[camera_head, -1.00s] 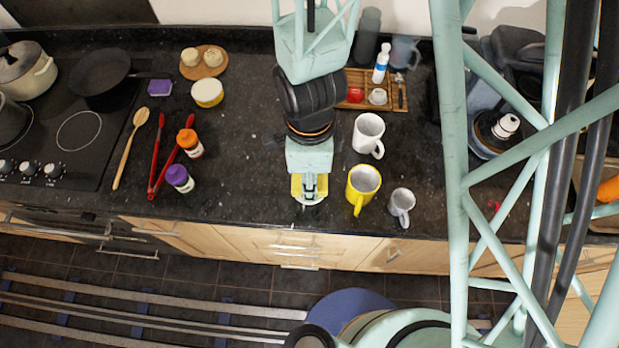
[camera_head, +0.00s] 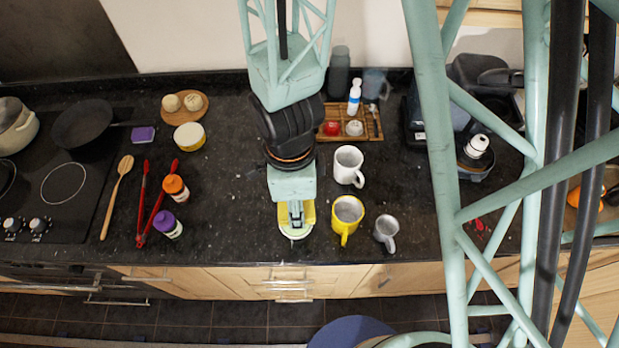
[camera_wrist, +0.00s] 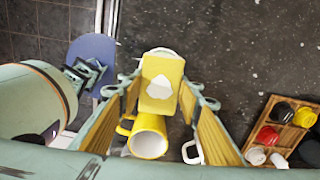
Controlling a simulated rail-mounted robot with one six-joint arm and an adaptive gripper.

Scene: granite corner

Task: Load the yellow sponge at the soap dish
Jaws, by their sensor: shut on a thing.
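The yellow sponge (camera_wrist: 157,98) is between my gripper's fingers in the wrist view, with a white patch on its face. My gripper (camera_head: 296,218) is shut on it near the counter's front edge, left of the yellow mug. Yellow also shows on both sides of the gripper in the head view. A pale rounded shape (camera_head: 295,233) shows just below the gripper, partly covered; a white edge (camera_wrist: 162,52) shows behind the sponge in the wrist view. I cannot tell whether either is the soap dish, or whether the sponge touches anything below.
A yellow mug (camera_head: 348,209), a white mug (camera_head: 348,164) and a grey mug (camera_head: 386,230) stand right of my gripper. A wooden tray (camera_head: 330,137) with small items is behind.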

